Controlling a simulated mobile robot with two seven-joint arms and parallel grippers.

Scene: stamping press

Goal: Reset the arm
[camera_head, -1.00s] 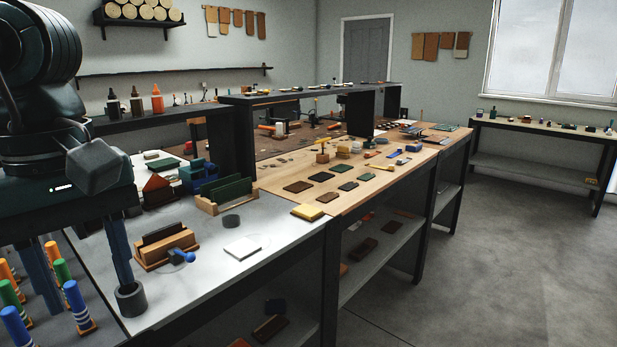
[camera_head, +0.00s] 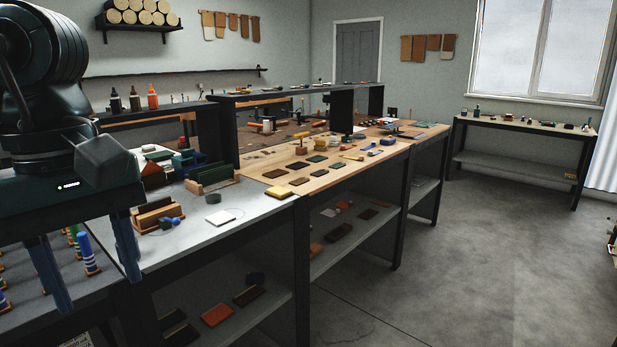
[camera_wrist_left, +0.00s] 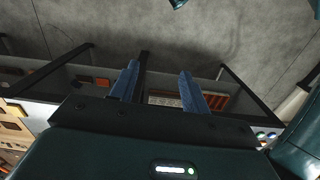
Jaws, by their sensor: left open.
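My left gripper (camera_head: 98,293) is at the lower left of the head view, its two blue fingers pointing down and spread apart with nothing between them. It hangs in front of the near end of the grey-topped bench (camera_head: 246,212). In the left wrist view the same fingers (camera_wrist_left: 158,68) are apart and empty, with floor and bench shelves beyond them. My right gripper is not seen.
Pegs with coloured bands (camera_head: 88,254) stand at far left, close to the gripper. The grey floor (camera_head: 480,270) at right is open.

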